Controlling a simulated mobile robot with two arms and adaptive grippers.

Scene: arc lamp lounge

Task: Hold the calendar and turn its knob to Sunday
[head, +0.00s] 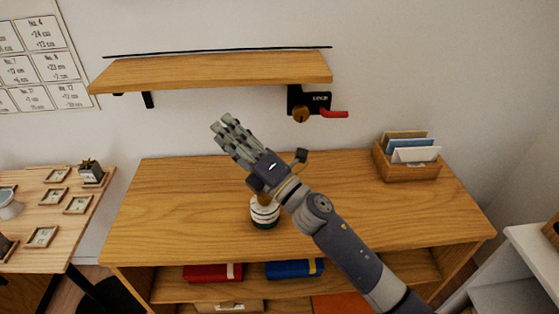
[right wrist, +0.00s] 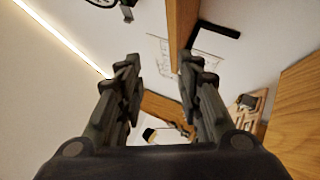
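A small round white object with a green band (head: 264,213) stands on the wooden cabinet top, partly hidden behind my right wrist. It may be the calendar; its day marks cannot be read and its knob is not clear. My right gripper (head: 225,126) is above and to the left of it, with its fingers pointing up and left, away from it. In the right wrist view the two fingers (right wrist: 160,78) stand apart with nothing held between them. My left gripper is not in view.
A wooden shelf (head: 210,72) is on the wall above, with a black box (head: 296,97), brass knob and red lever (head: 334,114) at its right end. A card holder (head: 410,172) stands at the cabinet's back right. The cabinet top (head: 165,205) is clear on the left.

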